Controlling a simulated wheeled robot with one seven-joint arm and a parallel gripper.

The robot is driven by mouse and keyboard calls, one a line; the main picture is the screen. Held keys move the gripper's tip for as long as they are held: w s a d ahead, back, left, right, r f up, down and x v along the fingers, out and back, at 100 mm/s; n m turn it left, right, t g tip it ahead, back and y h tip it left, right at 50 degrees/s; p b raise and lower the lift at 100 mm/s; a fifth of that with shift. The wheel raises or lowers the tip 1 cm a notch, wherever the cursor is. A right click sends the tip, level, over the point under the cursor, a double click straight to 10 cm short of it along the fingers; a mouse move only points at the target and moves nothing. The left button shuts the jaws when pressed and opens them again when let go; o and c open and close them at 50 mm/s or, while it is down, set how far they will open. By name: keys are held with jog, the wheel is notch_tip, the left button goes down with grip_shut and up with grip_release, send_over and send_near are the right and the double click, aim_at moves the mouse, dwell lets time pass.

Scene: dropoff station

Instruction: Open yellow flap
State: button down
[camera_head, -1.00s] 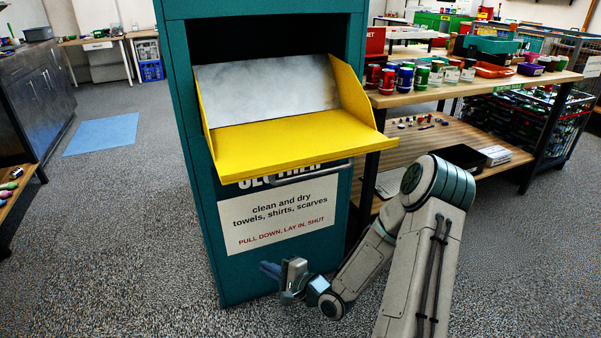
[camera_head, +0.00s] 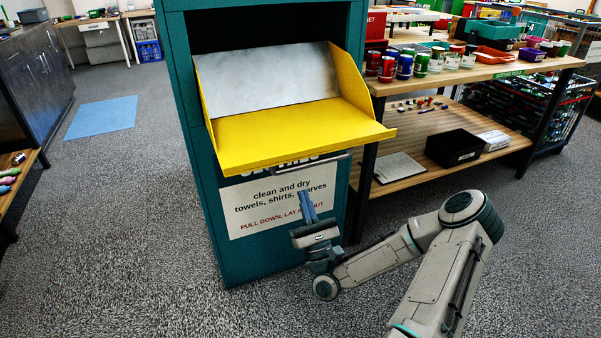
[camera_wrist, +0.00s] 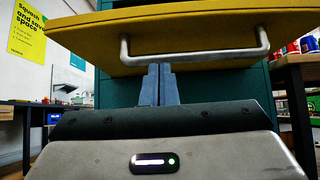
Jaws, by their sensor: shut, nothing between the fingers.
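The yellow flap (camera_head: 290,135) on the teal collection bin (camera_head: 222,215) is pulled down and open, its top face about level, with side walls and a grey inner panel (camera_head: 268,85) behind it. A metal bar handle (camera_head: 310,167) hangs under its front edge. In the wrist view the flap's yellow underside (camera_wrist: 180,28) and the handle (camera_wrist: 196,57) are above my fingers. My gripper (camera_head: 308,206) is shut and empty, pointing up, in front of the bin's label and below the flap. In the wrist view its blue fingertips (camera_wrist: 158,85) are together, apart from the handle.
A wooden shelf table (camera_head: 480,75) with cans and trays stands right of the bin; its lower shelf holds a black box (camera_head: 455,148). A dark cabinet (camera_head: 35,75) is at the far left. The grey floor left of the bin is clear around a blue mat (camera_head: 102,119).

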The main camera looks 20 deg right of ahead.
notch_tip(320, 180, up, 7)
jog(key=w, duration=0.3)
